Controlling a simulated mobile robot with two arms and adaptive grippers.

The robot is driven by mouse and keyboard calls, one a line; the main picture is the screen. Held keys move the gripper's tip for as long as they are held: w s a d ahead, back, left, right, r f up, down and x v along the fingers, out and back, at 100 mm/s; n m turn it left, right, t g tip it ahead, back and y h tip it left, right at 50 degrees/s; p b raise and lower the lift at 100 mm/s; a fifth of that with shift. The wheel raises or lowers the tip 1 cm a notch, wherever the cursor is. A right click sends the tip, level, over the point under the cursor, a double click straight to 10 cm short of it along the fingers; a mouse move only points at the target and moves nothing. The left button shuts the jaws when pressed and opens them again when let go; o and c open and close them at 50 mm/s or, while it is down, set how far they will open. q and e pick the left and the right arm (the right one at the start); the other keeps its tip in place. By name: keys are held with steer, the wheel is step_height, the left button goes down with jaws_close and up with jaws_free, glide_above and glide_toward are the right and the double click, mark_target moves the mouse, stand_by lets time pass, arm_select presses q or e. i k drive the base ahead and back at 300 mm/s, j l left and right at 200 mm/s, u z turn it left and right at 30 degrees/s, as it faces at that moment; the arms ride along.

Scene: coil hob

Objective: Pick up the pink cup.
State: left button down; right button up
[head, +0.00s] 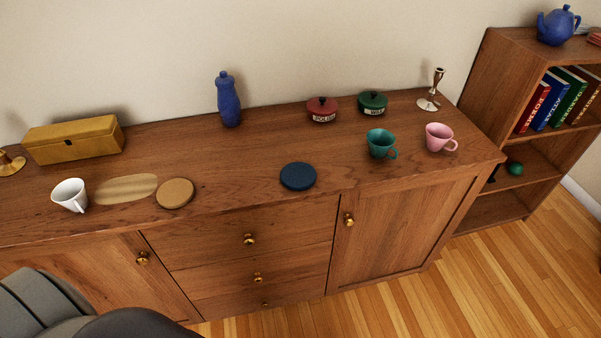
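The pink cup (438,137) stands upright near the right end of the wooden sideboard top, its handle pointing right. A teal cup (380,143) stands just to its left, with a gap between them. Neither of my grippers shows in the head view. Nothing hides the pink cup.
The sideboard (240,170) also bears a white cup (71,194), cork coaster (175,193), dark blue coaster (298,176), blue bottle (229,100), yellow box (74,139), red pot (322,109), green pot (372,103) and candlestick (432,90). A bookshelf (505,75) stands right.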

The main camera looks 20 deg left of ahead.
mark_target(438, 134)
steer(key=i+l+u, duration=0.1)
steer(key=l, duration=0.3)
steer(key=i+l+u, duration=0.1)
steer(key=i+l, duration=0.25)
steer(key=l, duration=0.45)
steer(key=i+l+u, duration=0.15)
steer(key=l, duration=0.25)
steer(key=i+l+u, duration=0.1)
steer(key=l, duration=0.3)
